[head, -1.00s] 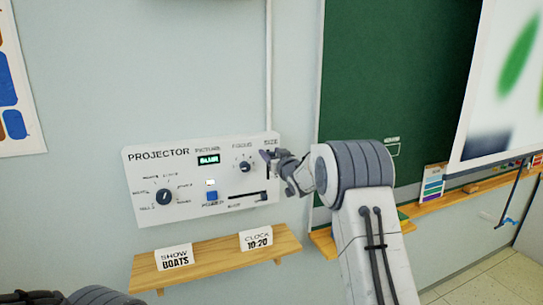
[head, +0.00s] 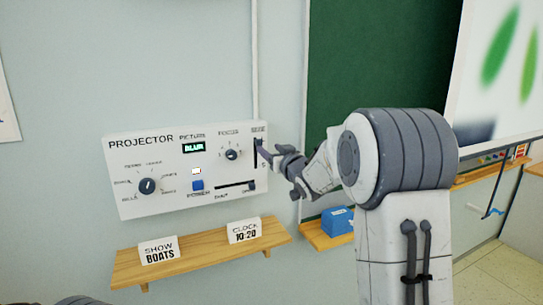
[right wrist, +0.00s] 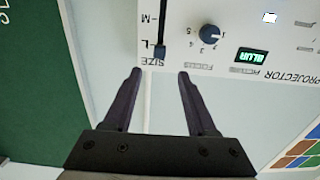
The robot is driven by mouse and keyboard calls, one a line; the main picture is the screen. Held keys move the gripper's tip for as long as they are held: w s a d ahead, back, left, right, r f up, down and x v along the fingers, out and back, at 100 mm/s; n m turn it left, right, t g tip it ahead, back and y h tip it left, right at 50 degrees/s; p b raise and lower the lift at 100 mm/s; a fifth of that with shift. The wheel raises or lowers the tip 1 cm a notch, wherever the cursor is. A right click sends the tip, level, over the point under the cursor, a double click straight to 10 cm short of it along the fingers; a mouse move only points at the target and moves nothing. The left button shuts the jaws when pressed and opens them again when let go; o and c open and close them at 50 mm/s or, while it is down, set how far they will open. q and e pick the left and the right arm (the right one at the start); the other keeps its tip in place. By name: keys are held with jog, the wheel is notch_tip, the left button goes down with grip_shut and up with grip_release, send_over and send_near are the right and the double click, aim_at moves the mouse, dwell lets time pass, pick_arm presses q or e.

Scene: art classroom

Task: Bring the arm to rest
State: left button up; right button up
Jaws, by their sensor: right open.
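The white projector panel (head: 125,205) is on the wall at left, with a lit display reading BLUR (head: 194,148). It carries a round focus knob (head: 232,154), another knob (head: 148,186), a blue button (head: 197,184) and a SIZE slider (head: 259,146) at its right end. My right gripper (head: 268,155) is open and empty beside the panel's right end. In the right wrist view, inverted, my right gripper's two fingers (right wrist: 160,74) are spread apart, with the SIZE slider knob (right wrist: 160,54) just beyond their tips. My left gripper is out of view.
A blue box (head: 338,221) sits on a ledge under the green board (head: 335,80). A screen (head: 500,90) hangs at right.

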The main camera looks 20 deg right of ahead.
dwell(0.4)
jog(key=s+a+f+n+g+y+b, duration=0.1)
jog(key=s+a+f+g, duration=0.4)
jog(key=s+a+f, duration=0.5)
jog(key=s+a+f+n+g+b, duration=0.1)
jog(key=s+a+f+n+g, duration=0.1)
jog(key=s+a+f+g, duration=0.6)
jog(key=s+a+f+n+g, duration=0.1)
jog(key=s+a+f, duration=0.1)
jog(key=s, duration=0.7)
jog(key=s+a+f+n+g, duration=0.1)
jog(key=s+f+g, duration=0.1)
jog(key=s, duration=0.7)
jog(key=s+a+f+n+g, duration=0.2)
jog(key=s, duration=0.7)
jog(key=shift+s+a+h+b, duration=0.3)
jog(key=shift+b, duration=0.1)
